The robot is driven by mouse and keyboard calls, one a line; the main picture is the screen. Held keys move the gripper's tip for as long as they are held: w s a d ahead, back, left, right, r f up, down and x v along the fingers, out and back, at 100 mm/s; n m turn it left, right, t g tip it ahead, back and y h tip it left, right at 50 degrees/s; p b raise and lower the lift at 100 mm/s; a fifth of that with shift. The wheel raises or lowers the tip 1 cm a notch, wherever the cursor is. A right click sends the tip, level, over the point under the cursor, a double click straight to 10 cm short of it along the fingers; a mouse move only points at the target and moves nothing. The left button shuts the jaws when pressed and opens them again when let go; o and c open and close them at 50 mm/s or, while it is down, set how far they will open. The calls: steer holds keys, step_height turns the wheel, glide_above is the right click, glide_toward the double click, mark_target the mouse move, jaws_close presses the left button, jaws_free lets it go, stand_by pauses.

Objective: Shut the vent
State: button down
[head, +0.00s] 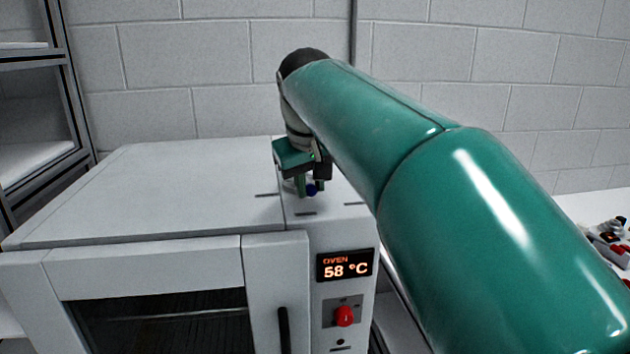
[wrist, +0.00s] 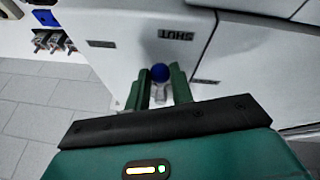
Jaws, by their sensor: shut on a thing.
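The vent control is a small blue knob (head: 312,190) on a pale stem, on the top right part of the white oven (head: 190,190). In the wrist view the blue knob (wrist: 160,72) sits between the green fingers of my gripper (wrist: 159,80), which is shut on it. A label reading SHUT (wrist: 176,34), upside down in that view, lies on the oven top just beyond the knob. In the head view my gripper (head: 307,186) points down onto the oven top and partly hides the knob. The vent opening itself cannot be made out.
The oven front carries a display (head: 344,265) reading 58 °C, a red knob (head: 344,316) and a dark door handle (head: 284,330). Two other dark labels lie around the vent knob, unreadable. A shelf rack stands left; a bench with devices (head: 612,240) stands right. The oven's left top is clear.

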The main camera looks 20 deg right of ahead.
steer(key=shift+a+m, duration=0.25)
steer(key=shift+m, duration=0.15)
steer(key=c, duration=1.2)
jaws_free()
steer(key=shift+w+a, duration=0.1)
steer(key=v, duration=1.3)
steer(key=shift+r, duration=0.35)
steer(key=shift+a, duration=0.1)
steer(key=s+f, duration=0.5)
steer(key=f, duration=0.6)
steer(key=s+a+f+y, duration=0.1)
steer(key=s+f, duration=0.4)
steer(key=f, duration=0.5)
steer(key=s+a+f+t+y, duration=0.1)
steer(key=s+f, duration=0.5)
steer(key=f, duration=0.5)
steer(key=shift+a+f, duration=0.2)
steer(key=shift+f, duration=0.2)
